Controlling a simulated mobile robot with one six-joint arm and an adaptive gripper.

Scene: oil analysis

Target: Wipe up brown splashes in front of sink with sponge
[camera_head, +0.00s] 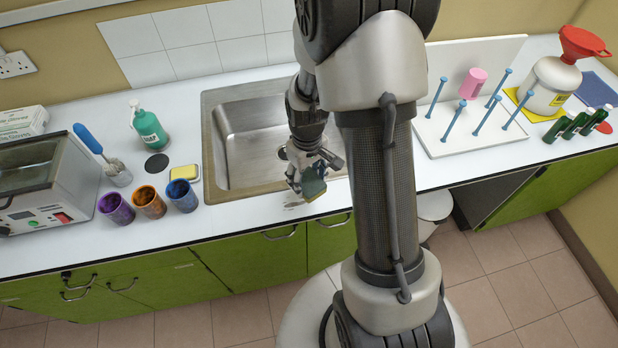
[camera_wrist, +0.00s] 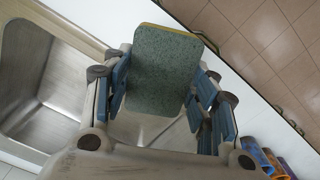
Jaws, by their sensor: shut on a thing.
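My gripper (camera_head: 311,170) is shut on a sponge (camera_head: 314,187), green with a thin yellow layer, at the front edge of the sink (camera_head: 240,140). In the wrist view the sponge (camera_wrist: 165,62) sits between the blue-padded fingers, its green face toward the camera. Faint brownish marks (camera_head: 293,205) show on the white counter just below and left of the sponge, in front of the sink. I cannot tell whether the sponge touches the counter. My arm hides the sink's right part and some of the counter.
A peg rack (camera_head: 470,140) stands to the right.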

